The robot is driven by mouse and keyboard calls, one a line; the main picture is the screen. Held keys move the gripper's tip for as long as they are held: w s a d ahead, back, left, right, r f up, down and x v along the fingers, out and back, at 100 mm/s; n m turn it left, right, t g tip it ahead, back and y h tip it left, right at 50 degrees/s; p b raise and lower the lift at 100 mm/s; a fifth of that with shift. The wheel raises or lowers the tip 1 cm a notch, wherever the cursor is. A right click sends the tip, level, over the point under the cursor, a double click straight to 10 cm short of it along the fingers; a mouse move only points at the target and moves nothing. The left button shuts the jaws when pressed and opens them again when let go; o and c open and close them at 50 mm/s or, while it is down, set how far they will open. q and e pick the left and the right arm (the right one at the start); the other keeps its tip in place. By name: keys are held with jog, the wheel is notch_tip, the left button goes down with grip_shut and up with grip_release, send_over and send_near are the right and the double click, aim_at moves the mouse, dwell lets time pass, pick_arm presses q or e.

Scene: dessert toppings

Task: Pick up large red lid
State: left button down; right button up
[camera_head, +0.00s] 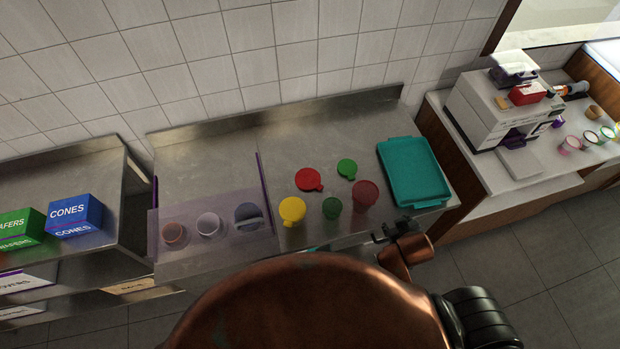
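The large red lid (308,180) lies flat on the steel counter, with its tab pointing to the lower right. A red translucent container (365,195) without a lid stands to its lower right. My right gripper (381,234) shows only as a small dark part at the counter's front edge, below the red container and apart from the lid. Its fingers are too small and partly hidden to judge. My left gripper is not in view.
A smaller green lid (347,168), a green container (332,208) and a yellow-topped container (292,211) are near the red lid. A teal tray (413,173) lies right. A clear guard (185,246) fronts several cups at left. The counter behind the lids is clear.

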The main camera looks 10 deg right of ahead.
jog(key=w+r+n+t+h, duration=0.2)
jog(key=w+r+n+t, duration=0.35)
jog(key=w+r, duration=0.9)
jog(key=w+a+r+n+t+y, duration=0.1)
jog(key=w+a+r+n+t, duration=0.15)
jog(key=r, duration=0.25)
jog(key=w+a+r+n+t+y, duration=0.1)
jog(key=w+a+r+t+y, duration=0.15)
jog(key=a+r, duration=0.2)
jog(key=a+r+n+y, duration=0.4)
jog(key=a+n+y, duration=0.2)
jog(key=a+n, duration=0.3)
jog(key=a+r+n+y, duration=0.4)
jog(key=a+n+y, duration=0.3)
jog(key=a, duration=0.4)
jog(key=a+f+n+g+y, duration=0.2)
jog(key=a+n+g+y, duration=0.15)
jog(key=a+n, duration=0.2)
jog(key=n+g+h, duration=1)
jog(key=n+h, duration=0.1)
jog(key=h, duration=0.2)
send_near(320, 187)
jog(key=shift+p+x, duration=0.3)
jog(key=shift+x, duration=0.7)
jog(key=p+x, duration=0.1)
jog(key=x, duration=0.4)
jog(key=shift+p, duration=0.3)
jog(key=shift+w+f, duration=0.1)
jog(key=shift+f, duration=0.25)
